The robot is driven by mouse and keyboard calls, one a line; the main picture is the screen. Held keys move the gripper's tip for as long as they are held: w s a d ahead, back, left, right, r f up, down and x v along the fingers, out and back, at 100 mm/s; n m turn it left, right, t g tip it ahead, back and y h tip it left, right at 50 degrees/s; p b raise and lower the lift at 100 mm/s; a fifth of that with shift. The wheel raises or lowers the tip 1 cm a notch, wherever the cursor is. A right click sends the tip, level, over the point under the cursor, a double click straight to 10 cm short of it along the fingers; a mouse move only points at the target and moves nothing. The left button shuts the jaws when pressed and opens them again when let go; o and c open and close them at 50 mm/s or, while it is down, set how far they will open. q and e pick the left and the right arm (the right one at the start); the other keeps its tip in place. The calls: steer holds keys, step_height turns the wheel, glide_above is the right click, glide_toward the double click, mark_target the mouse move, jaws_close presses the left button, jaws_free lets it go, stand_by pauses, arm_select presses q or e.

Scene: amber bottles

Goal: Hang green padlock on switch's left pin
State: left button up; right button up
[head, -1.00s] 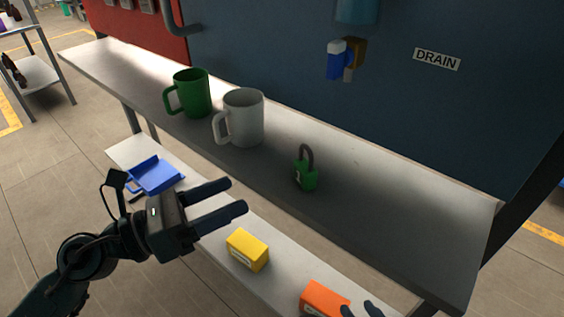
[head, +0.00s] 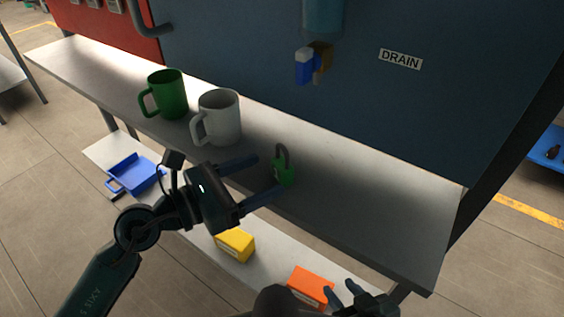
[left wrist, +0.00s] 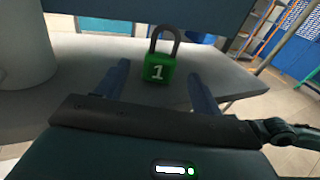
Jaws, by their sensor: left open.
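The green padlock (head: 284,171) with a dark shackle stands upright on the grey shelf (head: 370,215). Grey fittings (head: 112,5) on the red panel are cut off at the top; I cannot make out a switch's left pin.
A green mug (head: 165,94) and a white mug (head: 218,117) stand left of the padlock. A blue panel (head: 430,120) rises behind, with a blue-and-brown fitting (head: 311,64). A lower shelf holds a blue dustpan (head: 135,174), a yellow box (head: 236,244) and an orange box (head: 310,287).

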mark_target(276, 168)
arm_select(q)
steer(key=shift+x, duration=1.5)
steer(key=shift+r, duration=0.15)
steer(key=shift+c, duration=0.2)
steer(key=c, duration=1.1)
steer(key=shift+c, duration=0.4)
steer(key=shift+r, duration=0.15)
